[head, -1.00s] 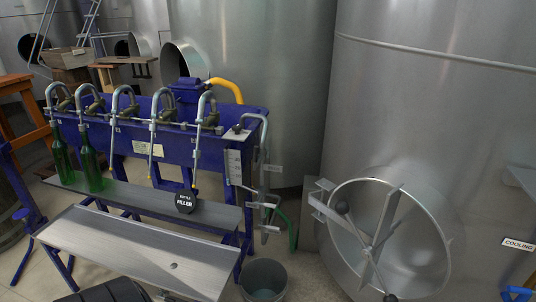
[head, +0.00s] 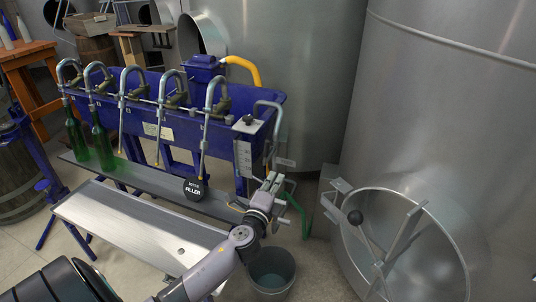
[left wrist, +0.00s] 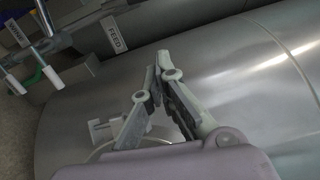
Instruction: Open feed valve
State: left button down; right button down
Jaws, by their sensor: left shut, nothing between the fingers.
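A FEED label (left wrist: 115,33) shows in the left wrist view at the upper left, beside grey pipework (left wrist: 62,38) with pale-ended fittings. In the head view a small label (head: 285,162), too small to read, sits by the pipe (head: 272,115) at the filler's right end. A green bar or hose (head: 297,212) runs down below it; I cannot tell if it belongs to the valve. My left gripper (head: 270,187) is in front of this pipework, hiding part of it. In the wrist view its fingers (left wrist: 161,68) meet at the tips, shut and empty. My right gripper is not in view.
The blue bottle filler (head: 222,108) with several spouts stands left, with green bottles (head: 103,146) on its shelf. A grey bucket (head: 272,272) is on the floor below my left arm. A steel tank with a round hatch (head: 462,258) stands close on the right.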

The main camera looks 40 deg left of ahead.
pick_arm(q)
jog(key=w+a+p, duration=0.1)
jog(key=w+a, duration=0.5)
jog(key=w, duration=0.2)
jog(key=shift+w+a, duration=0.2)
jog(key=shift+w, duration=0.1)
jog(key=shift+r, duration=0.1)
jog(key=shift+s+a+r+n, duration=0.1)
jog(key=shift+a+r+n, duration=0.25)
jog(key=shift+a+n, duration=0.45)
